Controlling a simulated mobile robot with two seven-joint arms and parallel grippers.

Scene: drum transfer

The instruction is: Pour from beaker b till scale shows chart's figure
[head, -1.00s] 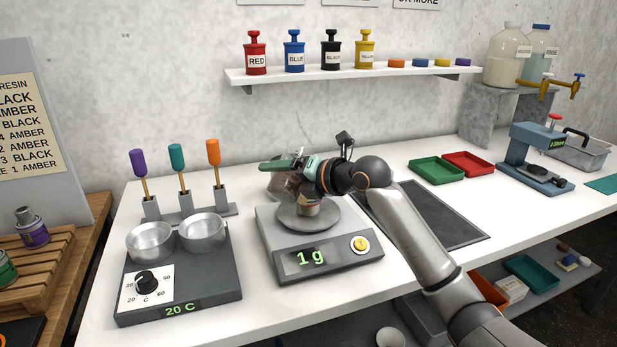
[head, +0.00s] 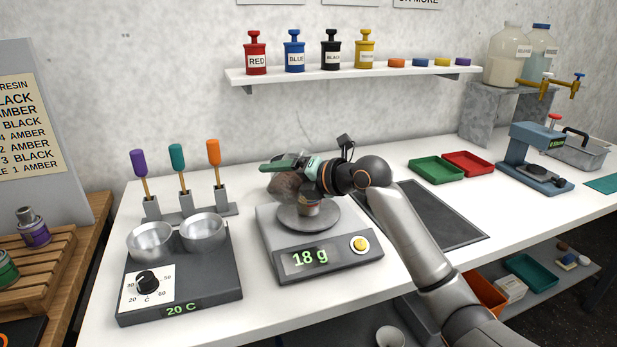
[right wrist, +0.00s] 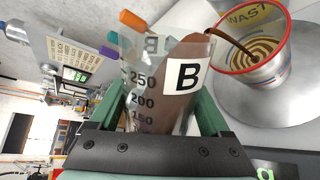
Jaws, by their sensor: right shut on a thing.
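My right gripper (head: 286,172) is shut on beaker B (right wrist: 182,82), a clear beaker with a white B label and graduations, tilted and partly hidden by the gripper in the head view. Brown liquid coils inside the cup. The cup stands on the round pan of the scale (head: 268,240), and the scale display (head: 310,258) reads 18 g. A chart (head: 22,125) at the left lists black and amber lines, cut off by the frame. My left gripper is not in view.
A heater (head: 185,285) with two metal bowls and a 20 C display stands left of the scale. Three coloured-handled tools stand behind it. A dark mat (head: 440,225), a green tray (head: 436,170) and a red tray (head: 469,163) lie to the right.

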